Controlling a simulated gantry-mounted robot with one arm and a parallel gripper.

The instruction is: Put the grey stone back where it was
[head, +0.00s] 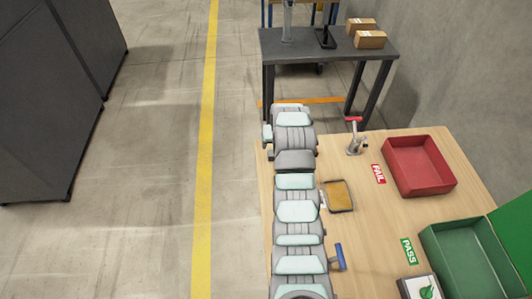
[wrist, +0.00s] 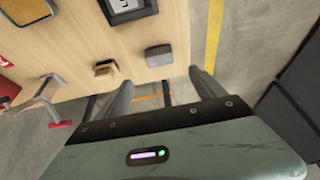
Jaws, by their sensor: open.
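A small grey block-like object (wrist: 158,55), which looks like the grey stone, rests on the wooden table near its edge in the wrist view. My gripper (wrist: 160,80) is open, its two fingers spread apart with nothing between them. In the picture the fingertips lie just below the grey object, with floor showing between the fingers, and the object is apart from them. In the head view my arm covers this part of the table, so the stone and the fingers are hidden there.
A tan and dark block (wrist: 105,71) sits beside the stone. A red-handled clamp (head: 354,137), amber pad tray (head: 338,196), blue-handled tool (head: 340,257), red bin (head: 419,187) and green bin (head: 436,245) stand on the table. A dark-framed device (wrist: 125,8) is near the stone.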

